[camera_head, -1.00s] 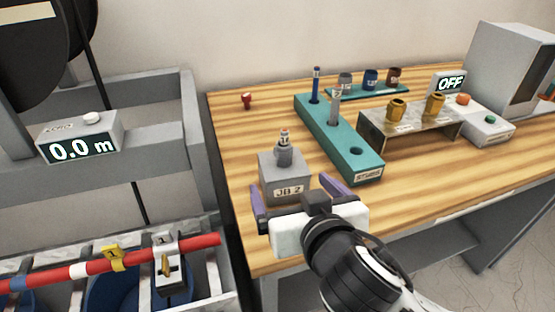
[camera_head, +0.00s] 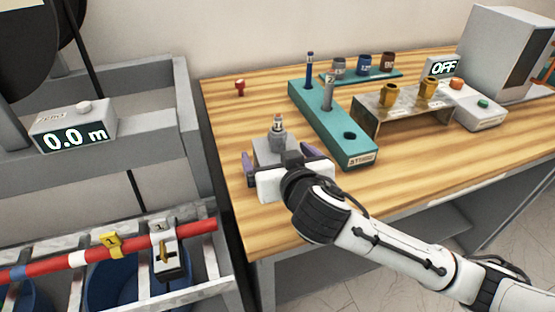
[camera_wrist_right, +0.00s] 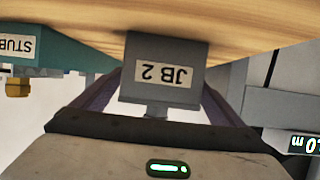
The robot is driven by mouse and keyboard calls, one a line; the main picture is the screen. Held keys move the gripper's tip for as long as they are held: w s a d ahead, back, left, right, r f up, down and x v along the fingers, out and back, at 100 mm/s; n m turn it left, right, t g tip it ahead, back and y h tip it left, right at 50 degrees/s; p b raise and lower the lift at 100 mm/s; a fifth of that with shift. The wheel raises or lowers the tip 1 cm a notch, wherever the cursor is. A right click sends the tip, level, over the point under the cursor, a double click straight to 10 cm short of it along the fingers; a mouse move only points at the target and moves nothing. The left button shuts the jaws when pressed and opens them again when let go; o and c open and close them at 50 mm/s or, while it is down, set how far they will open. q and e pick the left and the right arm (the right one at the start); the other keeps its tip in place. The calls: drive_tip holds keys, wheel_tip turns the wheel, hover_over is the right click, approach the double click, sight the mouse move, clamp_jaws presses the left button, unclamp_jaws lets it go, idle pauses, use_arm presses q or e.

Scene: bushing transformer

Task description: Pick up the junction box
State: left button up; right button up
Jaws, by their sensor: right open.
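The junction box (camera_head: 272,150) is a grey block with a round grey fitting on top, standing on the wooden table near its left end. Its label "JB 2" shows in the right wrist view (camera_wrist_right: 165,75), where the box appears upside down. My right gripper (camera_head: 278,162) is open, with its purple fingers on either side of the box. In the right wrist view the fingers (camera_wrist_right: 160,98) flank the box; whether they touch it I cannot tell. In the head view the gripper body hides the box's lower front. My left gripper is not in view.
A teal stub rack (camera_head: 333,125) stands close to the right of the box. A metal stand with brass cups (camera_head: 400,110) and a box reading "OFF" (camera_head: 442,68) are farther right. A small red part (camera_head: 240,88) lies behind. A grey frame (camera_head: 185,120) adjoins on the left.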

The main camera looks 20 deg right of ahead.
drive_tip(key=c, duration=1.2)
drive_tip(key=shift+r, duration=0.1)
drive_tip(key=shift+c, duration=0.6)
